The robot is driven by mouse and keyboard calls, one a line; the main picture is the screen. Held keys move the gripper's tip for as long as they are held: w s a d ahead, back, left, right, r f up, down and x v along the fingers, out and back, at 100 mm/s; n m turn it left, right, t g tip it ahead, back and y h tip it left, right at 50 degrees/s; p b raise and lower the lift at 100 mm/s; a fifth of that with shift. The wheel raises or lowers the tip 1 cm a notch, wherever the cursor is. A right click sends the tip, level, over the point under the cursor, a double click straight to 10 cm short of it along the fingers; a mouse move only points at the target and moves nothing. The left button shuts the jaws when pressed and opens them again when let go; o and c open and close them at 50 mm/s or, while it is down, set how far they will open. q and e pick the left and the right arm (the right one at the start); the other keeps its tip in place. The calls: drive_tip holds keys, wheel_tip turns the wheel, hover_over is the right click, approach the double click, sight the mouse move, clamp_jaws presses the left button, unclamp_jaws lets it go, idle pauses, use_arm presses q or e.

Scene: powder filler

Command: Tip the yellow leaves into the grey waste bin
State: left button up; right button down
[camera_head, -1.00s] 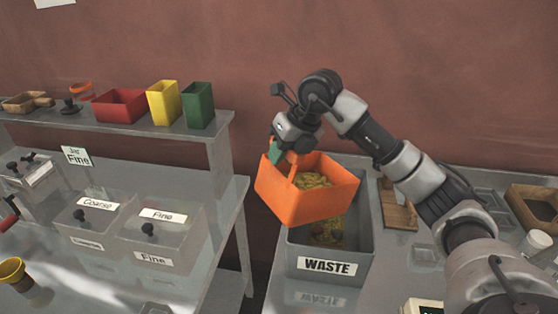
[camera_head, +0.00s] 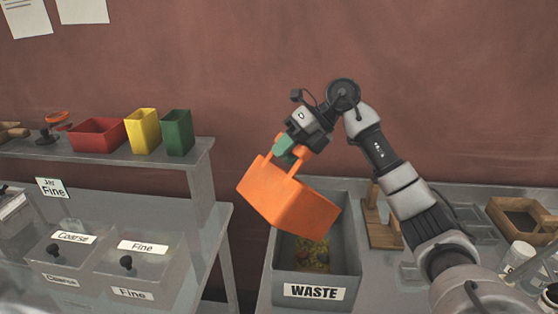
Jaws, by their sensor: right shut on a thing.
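My right gripper (camera_head: 291,146) is shut on the handle of the orange container (camera_head: 287,203) and holds it above the grey waste bin (camera_head: 336,290). The container is tilted, with its outer side and underside toward me, so its inside is hidden. The bin has a WASTE label on its front. Yellow leaves (camera_head: 313,252) lie at the bottom of the bin. Whether any leaves are still in the container cannot be seen. My left gripper is not in view.
A wooden stand (camera_head: 383,228) stands just right of the bin. A shelf at left holds red (camera_head: 97,135), yellow (camera_head: 143,131) and green (camera_head: 177,132) containers. Boxes labelled Coarse and Fine stand below it. A white jar (camera_head: 518,256) and a wooden tray (camera_head: 520,217) are at right.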

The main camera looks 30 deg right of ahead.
drive_tip(key=shift+w+d+r+y, duration=0.1)
drive_tip(key=shift+d+r+y, duration=0.15)
drive_tip(key=shift+d+y, duration=0.45)
drive_tip(key=shift+d+r+y, duration=0.2)
drive_tip(key=shift+d+y, duration=0.2)
drive_tip(key=shift+d, duration=0.55)
drive_tip(key=d+f+m+t+y+b, duration=0.1)
drive_tip(key=d+f+y+b, duration=0.2)
drive_tip(key=d+y, duration=0.3)
drive_tip(key=shift+w+d+f+m, duration=0.35)
drive_tip(key=shift+d+f, duration=0.3)
drive_tip(key=shift+d, duration=2.1)
drive_tip(key=shift+s, duration=0.1)
